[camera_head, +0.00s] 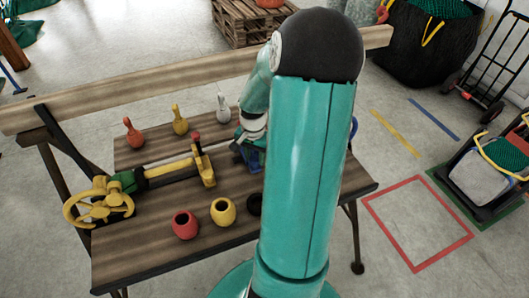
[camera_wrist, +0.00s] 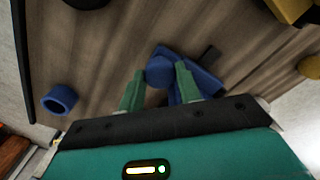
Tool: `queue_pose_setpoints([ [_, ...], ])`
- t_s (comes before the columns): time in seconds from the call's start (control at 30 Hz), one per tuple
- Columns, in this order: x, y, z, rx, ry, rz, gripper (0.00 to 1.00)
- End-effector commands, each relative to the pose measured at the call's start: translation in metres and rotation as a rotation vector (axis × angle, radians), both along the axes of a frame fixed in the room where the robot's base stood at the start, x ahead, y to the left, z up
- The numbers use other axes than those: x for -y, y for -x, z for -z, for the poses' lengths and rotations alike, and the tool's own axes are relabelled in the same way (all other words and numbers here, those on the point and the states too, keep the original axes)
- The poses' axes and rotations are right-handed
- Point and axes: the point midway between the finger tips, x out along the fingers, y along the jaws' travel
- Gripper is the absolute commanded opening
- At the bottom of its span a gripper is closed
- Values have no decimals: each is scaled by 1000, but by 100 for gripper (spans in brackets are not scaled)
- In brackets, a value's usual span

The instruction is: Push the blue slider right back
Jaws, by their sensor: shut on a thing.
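The blue slider (camera_wrist: 176,90) is on the wooden table in the wrist view, with a round blue knob (camera_wrist: 159,72) on it. My gripper (camera_wrist: 160,75) has its two green fingers on either side of this knob and is shut on it. In the head view the blue slider (camera_head: 252,157) shows only in part, just right of the yellow slider, as my arm hides the rest. My gripper (camera_head: 247,140) is low over the table there, largely covered by my arm.
Pins (camera_head: 180,121) stand behind; red (camera_head: 186,225) and yellow pots (camera_head: 223,211) stand in front. A blue ring-shaped pot (camera_wrist: 58,98) lies left in the wrist view.

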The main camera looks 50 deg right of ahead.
Motion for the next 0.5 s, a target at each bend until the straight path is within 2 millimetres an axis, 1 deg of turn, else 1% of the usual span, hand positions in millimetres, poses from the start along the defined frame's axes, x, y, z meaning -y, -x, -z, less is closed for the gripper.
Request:
queue_pose_setpoints([
  [0.03, -8, -6, -1, 2, 3, -6, 0],
  [0.1, -16, -11, -1, 3, 2, -5, 0],
  [0.2, -24, -16, -1, 2, 1, -5, 0],
  [0.5, -30, -19, -1, 4, 0, -2, 0],
])
